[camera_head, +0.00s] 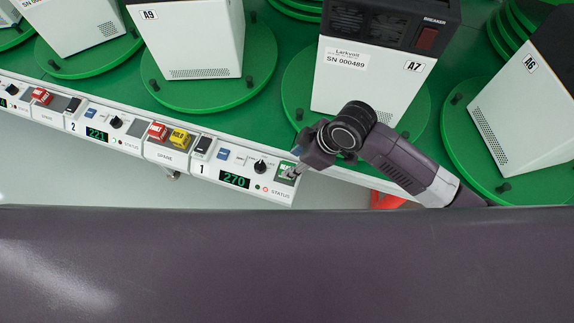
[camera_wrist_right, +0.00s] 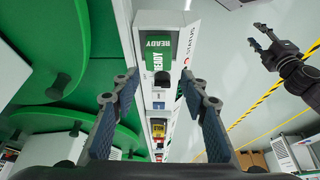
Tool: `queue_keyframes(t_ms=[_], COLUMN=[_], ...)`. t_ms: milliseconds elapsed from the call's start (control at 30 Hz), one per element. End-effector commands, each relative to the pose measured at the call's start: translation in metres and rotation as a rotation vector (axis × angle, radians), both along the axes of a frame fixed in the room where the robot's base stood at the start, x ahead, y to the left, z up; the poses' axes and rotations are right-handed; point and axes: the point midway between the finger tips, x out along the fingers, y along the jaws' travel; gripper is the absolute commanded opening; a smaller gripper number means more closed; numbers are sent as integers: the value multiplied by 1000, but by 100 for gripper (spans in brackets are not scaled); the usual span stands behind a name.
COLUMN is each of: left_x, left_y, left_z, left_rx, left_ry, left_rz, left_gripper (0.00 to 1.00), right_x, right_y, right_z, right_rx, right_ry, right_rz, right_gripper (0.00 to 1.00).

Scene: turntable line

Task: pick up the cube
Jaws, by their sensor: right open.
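A green cube with white READY lettering on its faces (camera_wrist_right: 160,55) sits at the near end of the white control panel in the right wrist view. The cube appears between and beyond the fingertips, with nothing held. My left gripper (camera_wrist_right: 259,36) shows at the upper right of that view, fingers apart and empty, away from the panel.
Open floor lies in front of the panel.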

Motion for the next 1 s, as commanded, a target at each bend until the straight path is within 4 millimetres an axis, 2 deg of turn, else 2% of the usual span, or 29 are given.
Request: queue_keyframes(t_ms=[133,233,567,800,1000], left_x=[0,1,2,3,3], left_y=[0,0,0,-1,-1], left_z=[1,2,9,16,18], left_rx=[0,0,0,-1,-1], left_ry=[0,-1,-2,-4,-4], left_rz=[0,0,0,-1,-1], left_gripper=[40,40,40,40,40], right_x=[-1,-1,1,6,7], right_y=[-4,-3,7,15,19], right_z=[4,0,-28,-57,-69], right_rx=[-28,-32,-32,-32,-32], right_ry=[3,7,8,8,5], right_rz=[65,75,73,72,73], right_gripper=[41,41,41,41,41])
